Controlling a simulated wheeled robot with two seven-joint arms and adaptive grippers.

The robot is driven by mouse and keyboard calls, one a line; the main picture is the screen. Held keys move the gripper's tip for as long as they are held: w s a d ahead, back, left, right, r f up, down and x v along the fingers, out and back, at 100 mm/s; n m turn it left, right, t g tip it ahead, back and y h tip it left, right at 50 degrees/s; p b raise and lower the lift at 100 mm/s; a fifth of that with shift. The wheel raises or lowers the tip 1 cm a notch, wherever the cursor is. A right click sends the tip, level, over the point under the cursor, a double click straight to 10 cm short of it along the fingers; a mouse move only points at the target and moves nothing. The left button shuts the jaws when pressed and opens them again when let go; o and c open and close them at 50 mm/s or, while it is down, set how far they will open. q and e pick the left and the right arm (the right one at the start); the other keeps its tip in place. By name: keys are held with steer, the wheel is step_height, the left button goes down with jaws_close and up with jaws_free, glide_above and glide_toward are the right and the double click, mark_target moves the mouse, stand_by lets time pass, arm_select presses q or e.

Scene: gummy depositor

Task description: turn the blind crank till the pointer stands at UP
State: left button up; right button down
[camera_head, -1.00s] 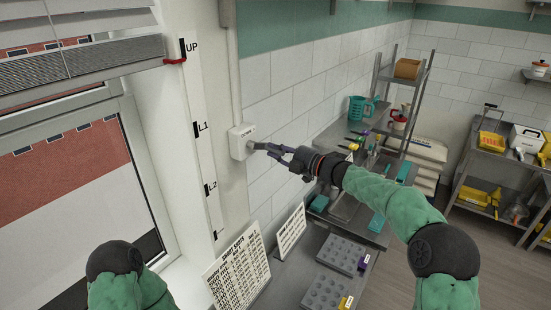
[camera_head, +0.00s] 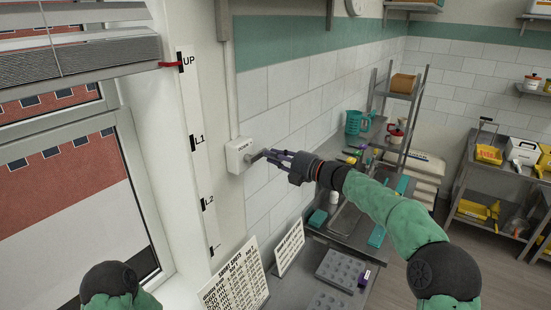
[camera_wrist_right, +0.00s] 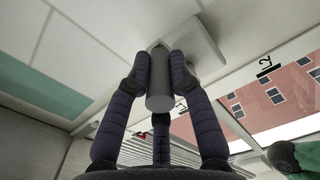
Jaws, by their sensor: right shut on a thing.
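The blind crank's white box (camera_head: 238,156) is on the wall right of the window. My right gripper (camera_head: 270,156) is shut on the crank's grey handle (camera_head: 256,158). In the right wrist view the grey cylindrical handle (camera_wrist_right: 160,95) sits between the dark fingers (camera_wrist_right: 160,75). The white scale strip (camera_head: 196,125) carries the marks UP, L1, L2 and a lowest one. The red pointer (camera_head: 171,65) lies across the lower part of the black UP mark (camera_head: 181,62). The raised blind (camera_head: 80,50) hangs at top left. My left gripper is out of view.
Two printed cards (camera_head: 236,282) stand below the crank. The counter beyond holds a grey mould tray (camera_head: 340,270), a teal jug (camera_head: 354,122) and a rack (camera_head: 405,95). A cart (camera_head: 490,185) with yellow items stands at right. Bare floor lies before it.

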steer(key=shift+r, duration=0.1)
steer(key=c, duration=1.1)
jaws_free()
steer(key=v, duration=1.2)
